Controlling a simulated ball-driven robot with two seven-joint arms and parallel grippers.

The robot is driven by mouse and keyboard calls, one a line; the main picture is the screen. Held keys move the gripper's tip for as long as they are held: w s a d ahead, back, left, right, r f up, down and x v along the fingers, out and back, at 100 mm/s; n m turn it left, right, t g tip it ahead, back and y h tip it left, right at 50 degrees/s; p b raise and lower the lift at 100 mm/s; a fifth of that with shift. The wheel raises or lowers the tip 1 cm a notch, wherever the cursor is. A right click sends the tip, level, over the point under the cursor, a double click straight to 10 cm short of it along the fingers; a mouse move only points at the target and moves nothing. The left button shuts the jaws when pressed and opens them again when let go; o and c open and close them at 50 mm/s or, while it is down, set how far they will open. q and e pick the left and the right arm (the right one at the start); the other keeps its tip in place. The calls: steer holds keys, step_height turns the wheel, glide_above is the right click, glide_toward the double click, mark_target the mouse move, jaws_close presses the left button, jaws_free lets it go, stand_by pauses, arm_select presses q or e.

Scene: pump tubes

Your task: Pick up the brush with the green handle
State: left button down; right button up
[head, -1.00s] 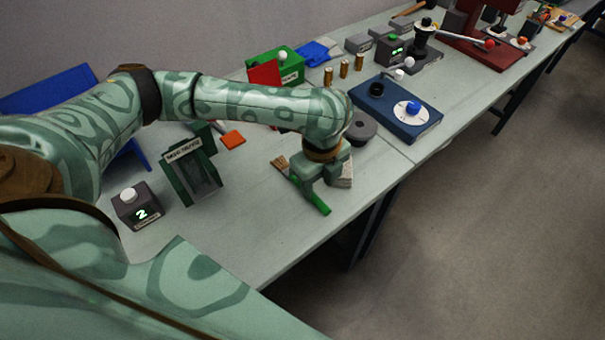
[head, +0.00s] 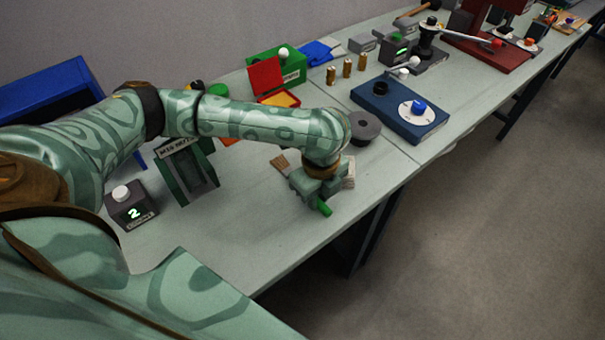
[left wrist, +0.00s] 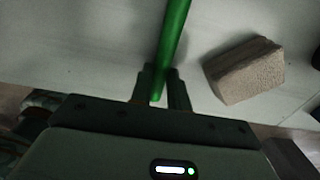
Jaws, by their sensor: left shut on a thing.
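The brush's green handle (head: 324,208) shows in the head view as a short end sticking out below my left gripper (head: 316,193), near the front edge of the bench. In the left wrist view the green handle (left wrist: 174,35) runs up from between the two fingers (left wrist: 161,90), which are shut on it. The bristle end cannot be made out for sure. Whether the handle still touches the bench is unclear. My right gripper is not in view.
A tan block (left wrist: 243,70) lies to the right of the handle in the wrist view. A dark round disc (head: 364,127), a blue base with a knob (head: 400,108) and a green stand (head: 187,172) are around the arm. The bench's front edge (head: 345,224) is close.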

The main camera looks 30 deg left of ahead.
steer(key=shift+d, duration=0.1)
arm_select(q)
steer(key=shift+r, duration=0.35)
step_height(320, 180, up, 2)
steer(key=shift+r+p, duration=0.2)
steer(key=shift+p, duration=0.9)
steer(key=s+d+r+p, duration=0.7)
steer(key=d+r, duration=0.3)
steer(key=d, duration=0.1)
steer(key=shift+s+d, duration=0.35)
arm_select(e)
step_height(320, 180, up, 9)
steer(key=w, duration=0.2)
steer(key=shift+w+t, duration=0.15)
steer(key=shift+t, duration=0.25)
